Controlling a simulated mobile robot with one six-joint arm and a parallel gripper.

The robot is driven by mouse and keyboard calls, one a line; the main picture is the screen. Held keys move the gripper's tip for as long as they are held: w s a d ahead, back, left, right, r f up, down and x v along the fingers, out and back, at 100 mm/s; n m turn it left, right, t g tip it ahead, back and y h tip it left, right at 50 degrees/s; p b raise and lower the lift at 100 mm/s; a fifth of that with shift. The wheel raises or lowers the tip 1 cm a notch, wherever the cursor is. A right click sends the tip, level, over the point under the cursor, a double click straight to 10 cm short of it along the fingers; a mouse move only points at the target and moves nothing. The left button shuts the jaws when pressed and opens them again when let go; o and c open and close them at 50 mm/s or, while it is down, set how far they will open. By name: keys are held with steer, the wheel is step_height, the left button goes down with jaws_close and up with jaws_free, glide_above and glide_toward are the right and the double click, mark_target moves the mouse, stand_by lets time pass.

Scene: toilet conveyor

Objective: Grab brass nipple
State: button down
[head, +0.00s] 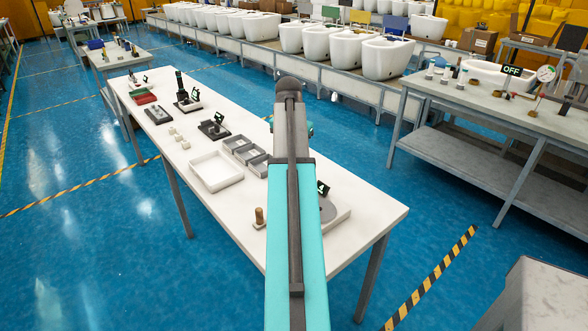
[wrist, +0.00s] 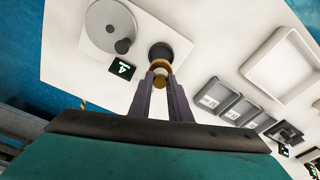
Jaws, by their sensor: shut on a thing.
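In the wrist view my gripper (wrist: 160,76) has its two fingers drawn together on a small brass-coloured piece (wrist: 160,67), which I take to be the brass nipple. Just beyond the fingertips is a dark round piece (wrist: 160,51) at the edge of a white base plate. I cannot tell whether the nipple touches it. The plate also carries a grey disc (wrist: 111,25) with a dark knob. In the head view my arm hides the gripper and the nipple. A short brown peg (head: 259,216) stands left of the arm.
A "4" sign (wrist: 122,67) stands beside the plate. Grey bins (head: 246,151) and a white tray (head: 216,171) are on the same white table (head: 375,205). Its front right part is clear. Another workbench (head: 430,85) stands to the right, and a conveyor with toilets (head: 347,48) behind.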

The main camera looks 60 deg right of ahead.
steer(key=shift+r, duration=0.85)
